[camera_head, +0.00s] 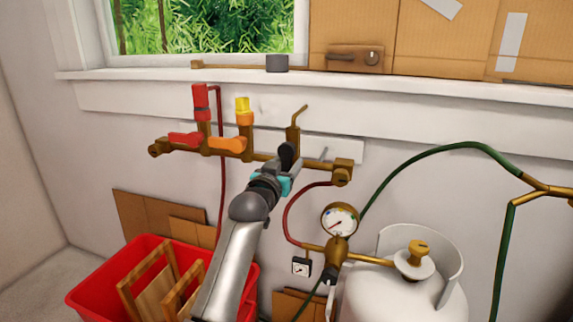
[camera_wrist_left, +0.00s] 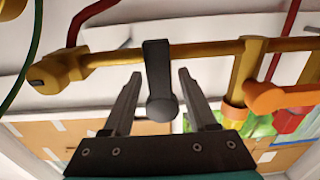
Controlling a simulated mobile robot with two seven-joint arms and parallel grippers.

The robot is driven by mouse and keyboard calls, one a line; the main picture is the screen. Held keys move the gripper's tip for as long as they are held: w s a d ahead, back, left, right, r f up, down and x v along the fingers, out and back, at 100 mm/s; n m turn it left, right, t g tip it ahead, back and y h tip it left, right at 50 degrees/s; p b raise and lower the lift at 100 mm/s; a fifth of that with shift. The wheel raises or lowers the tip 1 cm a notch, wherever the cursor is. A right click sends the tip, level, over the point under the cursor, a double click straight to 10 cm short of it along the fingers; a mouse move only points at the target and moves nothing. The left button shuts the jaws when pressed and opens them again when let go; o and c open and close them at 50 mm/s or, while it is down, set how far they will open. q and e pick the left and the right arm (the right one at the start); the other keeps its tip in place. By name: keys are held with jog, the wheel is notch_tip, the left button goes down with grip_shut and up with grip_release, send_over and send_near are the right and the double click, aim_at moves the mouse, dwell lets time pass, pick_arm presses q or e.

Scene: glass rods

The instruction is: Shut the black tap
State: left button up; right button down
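The black tap (camera_head: 286,152) is on the brass pipe (camera_head: 262,157) under the window sill, at the right part of the manifold. In the wrist view the black tap (camera_wrist_left: 157,68) shows as a dark lever with a rounded knob end. My left gripper (camera_head: 286,172) is right at the tap and partly hides it in the head view. In the wrist view my left gripper (camera_wrist_left: 160,74) is open, with one finger on each side of the tap and a visible gap to both. My right gripper is in neither view.
A red tap (camera_head: 184,139) and an orange tap (camera_head: 227,144) sit left on the same manifold. A pressure gauge (camera_head: 339,219) and white gas cylinder (camera_head: 400,290) stand at lower right, with red and green hoses. A red crate (camera_head: 95,291) is at lower left.

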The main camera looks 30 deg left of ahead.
pick_arm(q)
grip_shut()
dwell(1.2)
